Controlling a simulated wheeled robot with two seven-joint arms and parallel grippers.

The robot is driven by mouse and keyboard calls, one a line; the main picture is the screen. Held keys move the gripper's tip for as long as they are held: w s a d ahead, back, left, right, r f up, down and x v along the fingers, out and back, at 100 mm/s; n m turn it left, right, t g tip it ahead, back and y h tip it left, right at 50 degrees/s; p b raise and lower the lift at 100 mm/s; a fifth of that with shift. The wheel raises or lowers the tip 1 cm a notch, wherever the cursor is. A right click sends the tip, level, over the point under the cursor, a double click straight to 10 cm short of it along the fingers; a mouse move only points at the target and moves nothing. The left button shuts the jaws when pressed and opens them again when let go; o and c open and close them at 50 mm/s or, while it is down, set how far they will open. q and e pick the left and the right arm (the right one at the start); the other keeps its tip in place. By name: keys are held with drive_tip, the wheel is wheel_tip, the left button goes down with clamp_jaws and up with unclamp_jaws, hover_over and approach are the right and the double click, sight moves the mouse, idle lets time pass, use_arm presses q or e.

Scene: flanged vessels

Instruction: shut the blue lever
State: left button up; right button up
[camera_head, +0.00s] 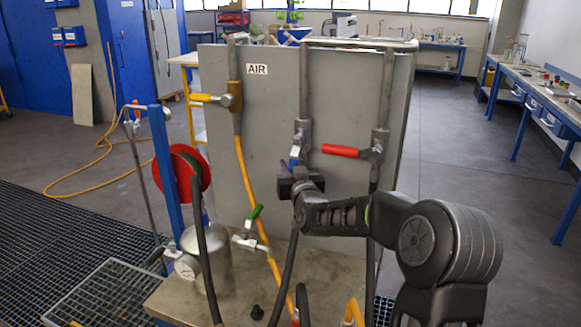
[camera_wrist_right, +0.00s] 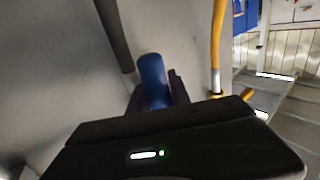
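The blue lever (camera_head: 294,161) is on the middle valve of the grey panel (camera_head: 340,105). It seems to point down, roughly along its pipe, and its lower end is hidden by my right gripper (camera_head: 292,182). In the right wrist view the blue lever (camera_wrist_right: 152,82) stands between the dark fingertips of my right gripper (camera_wrist_right: 156,94), one on either side. Whether the fingers press on it or leave a small gap I cannot tell. My left gripper is not in view.
A red lever (camera_head: 341,151) sits right of the blue one, and a yellow lever (camera_head: 212,99) is at the left under the AIR label. Both lie sideways. A green lever (camera_head: 254,215) and a metal pot (camera_head: 207,254) are lower left. Hoses hang below the valves.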

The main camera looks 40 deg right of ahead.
clamp_jaws()
idle(0.9)
